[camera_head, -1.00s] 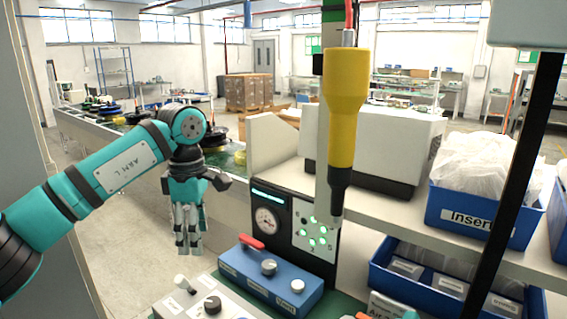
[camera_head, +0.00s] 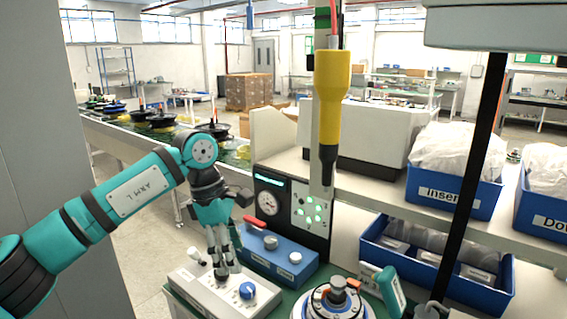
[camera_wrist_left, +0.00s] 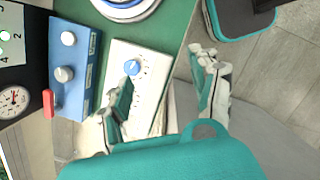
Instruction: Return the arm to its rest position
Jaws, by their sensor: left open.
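My left arm (camera_head: 130,192) is teal and dark grey and comes in from the left in the head view. My left gripper (camera_head: 225,270) points down over the white control box (camera_head: 205,291) with a blue knob (camera_head: 247,290). In the left wrist view the gripper (camera_wrist_left: 165,105) has its two fingers apart with nothing between them. The white box (camera_wrist_left: 141,62) and its blue knob (camera_wrist_left: 133,67) lie beyond the fingers, near the left one.
A blue box with knobs and a red handle (camera_head: 283,262) stands behind the white box. A round hub part (camera_head: 334,303) sits on the green mat to the right. A yellow hanging tool (camera_head: 331,95) and blue bins (camera_head: 454,196) are further right. Open floor (camera_head: 146,255) lies left.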

